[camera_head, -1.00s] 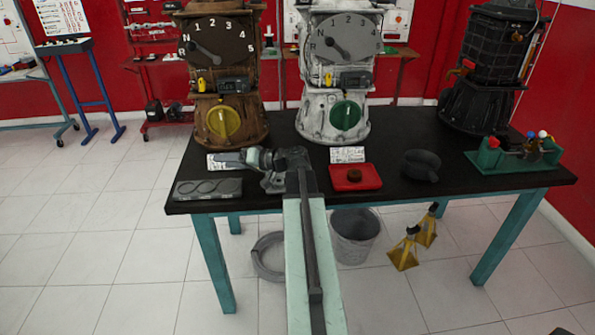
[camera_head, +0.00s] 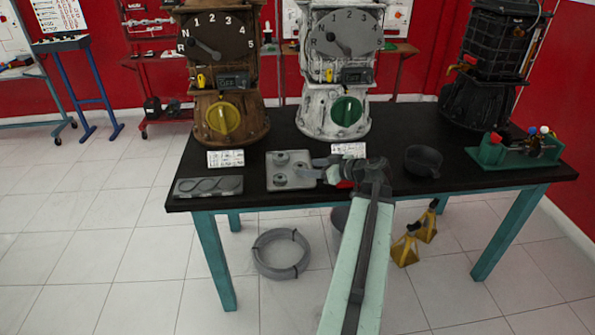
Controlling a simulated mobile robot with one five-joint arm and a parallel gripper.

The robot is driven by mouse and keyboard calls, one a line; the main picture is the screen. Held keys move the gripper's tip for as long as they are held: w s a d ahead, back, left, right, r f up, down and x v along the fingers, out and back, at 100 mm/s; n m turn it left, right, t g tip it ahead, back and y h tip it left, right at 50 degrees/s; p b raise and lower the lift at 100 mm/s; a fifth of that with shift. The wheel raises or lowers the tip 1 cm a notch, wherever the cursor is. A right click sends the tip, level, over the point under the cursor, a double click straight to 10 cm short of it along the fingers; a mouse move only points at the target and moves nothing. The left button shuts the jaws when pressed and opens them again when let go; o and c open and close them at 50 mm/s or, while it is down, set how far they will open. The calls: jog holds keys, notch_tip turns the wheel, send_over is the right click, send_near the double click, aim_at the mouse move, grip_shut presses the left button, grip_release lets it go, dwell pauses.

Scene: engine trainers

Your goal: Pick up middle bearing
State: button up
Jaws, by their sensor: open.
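A light grey square plate (camera_head: 268,184) on the black table holds small round grey parts that look like bearings, one near the back (camera_head: 281,158) and one near the front (camera_head: 280,179). I cannot tell which is the middle bearing. My gripper (camera_head: 317,168) is open over the right edge of the plate, pointing left, and seems empty. Its fingers cover part of the plate's right side. A red tray (camera_head: 345,184) is mostly hidden behind my wrist, and its contents are not visible.
A grey plate with wavy grooves (camera_head: 208,187) lies at the table's front left. A dark round pan (camera_head: 423,160) and a green stand (camera_head: 515,152) are to the right. Tall brown (camera_head: 222,100), white (camera_head: 333,110) and black (camera_head: 490,85) engine units stand along the back.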

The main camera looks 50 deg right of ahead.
aim_at(301, 166)
jog(key=b+x, duration=0.1)
jog(key=x, duration=0.3)
jog(key=shift+w, duration=0.15)
jog(key=shift+a, duration=0.1)
jog(key=shift+r, duration=0.1)
grip_shut()
jog(key=shift+r, duration=0.1)
jog(key=shift+r+p, duration=0.3)
jog(key=shift+p, duration=0.15)
notch_tip(301, 166, up, 3)
jog(key=p, duration=0.3)
jog(key=shift+r, duration=0.1)
jog(key=s+d, duration=0.1)
jog(key=s, duration=0.4)
jog(key=s+d, duration=0.2)
jog(key=s, duration=0.3)
jog(key=s+d+r+p, duration=0.1)
jog(key=s+d, duration=0.1)
jog(key=s, duration=0.3)
jog(key=shift+s+d, duration=0.1)
jog(key=shift+d, duration=0.1)
